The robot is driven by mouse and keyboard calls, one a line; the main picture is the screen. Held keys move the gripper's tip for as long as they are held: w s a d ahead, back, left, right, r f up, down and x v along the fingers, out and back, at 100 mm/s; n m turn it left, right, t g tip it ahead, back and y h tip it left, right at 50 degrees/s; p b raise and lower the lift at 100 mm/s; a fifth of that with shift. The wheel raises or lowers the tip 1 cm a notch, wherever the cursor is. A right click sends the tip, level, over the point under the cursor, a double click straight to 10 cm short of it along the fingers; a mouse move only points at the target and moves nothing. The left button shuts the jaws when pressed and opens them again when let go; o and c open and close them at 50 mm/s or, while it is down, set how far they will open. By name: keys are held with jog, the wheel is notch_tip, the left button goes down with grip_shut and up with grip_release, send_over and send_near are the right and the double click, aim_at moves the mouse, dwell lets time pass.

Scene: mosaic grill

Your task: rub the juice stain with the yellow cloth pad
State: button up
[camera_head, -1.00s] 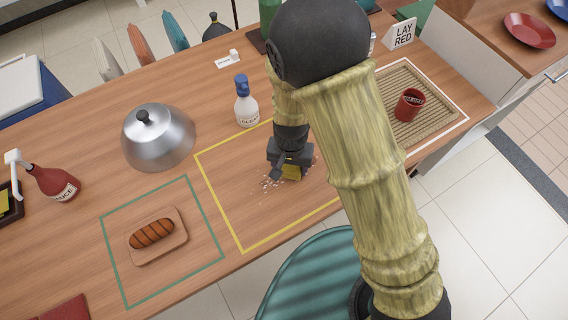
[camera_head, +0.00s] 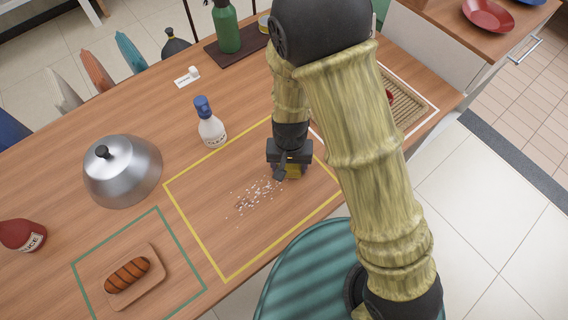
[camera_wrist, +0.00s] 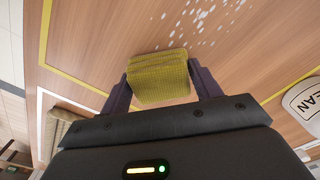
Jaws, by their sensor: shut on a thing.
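The yellow cloth pad (camera_wrist: 160,78) is held between the two dark fingers of my gripper (camera_wrist: 163,88) in the wrist view. In the head view my gripper (camera_head: 289,172) points down inside the yellow outline, with the pad (camera_head: 293,171) partly hidden beneath it. I cannot tell whether the pad touches the table. The stain area (camera_head: 256,196) shows as scattered pale specks with a faint reddish-brown tint on the wood, just left of my gripper. The specks (camera_wrist: 196,18) also show beyond the pad in the wrist view.
A white bottle with a blue cap (camera_head: 210,125) stands behind the yellow outline (camera_head: 195,231). A metal dome (camera_head: 122,172) and a sausage on a board (camera_head: 130,278) are to the left. A woven tray (camera_head: 403,100) lies to the right, partly behind my arm.

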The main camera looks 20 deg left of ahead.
notch_tip(320, 180, up, 4)
jog(key=shift+s+r+p, duration=0.1)
jog(key=shift+s+p, duration=0.05)
jog(key=shift+p, duration=0.95)
jog(key=shift+s+a+r+p, duration=0.1)
jog(key=shift+a+r+p, duration=0.05)
jog(key=shift+r+p, duration=0.55)
jog(key=shift+s+r+p, duration=0.1)
jog(key=shift+r+p, duration=0.6)
jog(key=shift+r, duration=0.05)
jog(key=shift+r+p, duration=0.45)
jog(key=shift+r, duration=0.05)
